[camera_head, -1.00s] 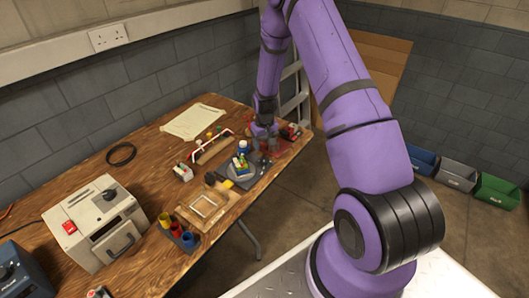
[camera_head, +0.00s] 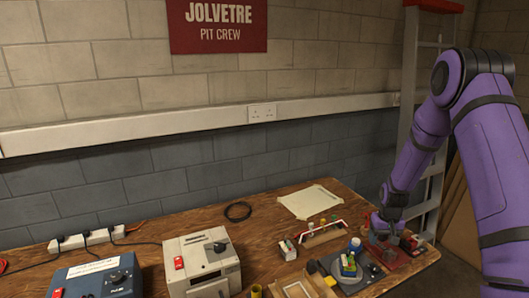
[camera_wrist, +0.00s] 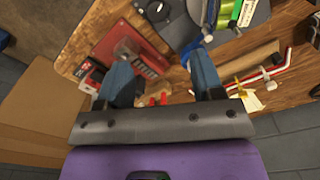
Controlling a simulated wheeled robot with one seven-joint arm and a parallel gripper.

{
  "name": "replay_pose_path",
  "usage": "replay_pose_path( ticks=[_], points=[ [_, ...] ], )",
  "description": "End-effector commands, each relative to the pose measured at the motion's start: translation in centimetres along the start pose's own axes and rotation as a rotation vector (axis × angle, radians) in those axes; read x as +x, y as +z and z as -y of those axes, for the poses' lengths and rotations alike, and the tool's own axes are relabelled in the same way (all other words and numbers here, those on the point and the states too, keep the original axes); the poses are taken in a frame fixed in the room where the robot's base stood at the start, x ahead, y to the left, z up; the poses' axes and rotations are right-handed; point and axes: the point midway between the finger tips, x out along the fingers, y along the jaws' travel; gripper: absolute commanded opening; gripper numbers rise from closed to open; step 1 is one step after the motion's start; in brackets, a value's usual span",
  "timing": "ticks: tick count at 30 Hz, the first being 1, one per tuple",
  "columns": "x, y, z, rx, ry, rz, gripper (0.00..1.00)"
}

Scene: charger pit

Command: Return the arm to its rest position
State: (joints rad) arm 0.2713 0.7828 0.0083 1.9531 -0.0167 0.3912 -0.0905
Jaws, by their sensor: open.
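My purple arm reaches from the right of the head view down to the far right end of the wooden workbench (camera_head: 262,237). My gripper (camera_head: 390,237) hangs low over that end, close to a red plate (camera_head: 398,256). In the wrist view my gripper (camera_wrist: 162,78) has its two fingers wide apart, with nothing held between them. There the red plate (camera_wrist: 150,57) lies partly behind the left finger. The gap to the bench is hard to judge.
A ladder (camera_head: 430,130) and wall stand close behind the arm.

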Motion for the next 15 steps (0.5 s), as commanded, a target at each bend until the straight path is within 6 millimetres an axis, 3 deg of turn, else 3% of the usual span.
replay_pose_path(
  ticks=[8, 15],
  points=[
    [-11.1, 1.2, 2.4, -0.026, 0.007, -0.074, 0.61],
    [-19.9, 4.4, 4.4, -0.046, 0.009, -0.136, 0.61]
  ],
)
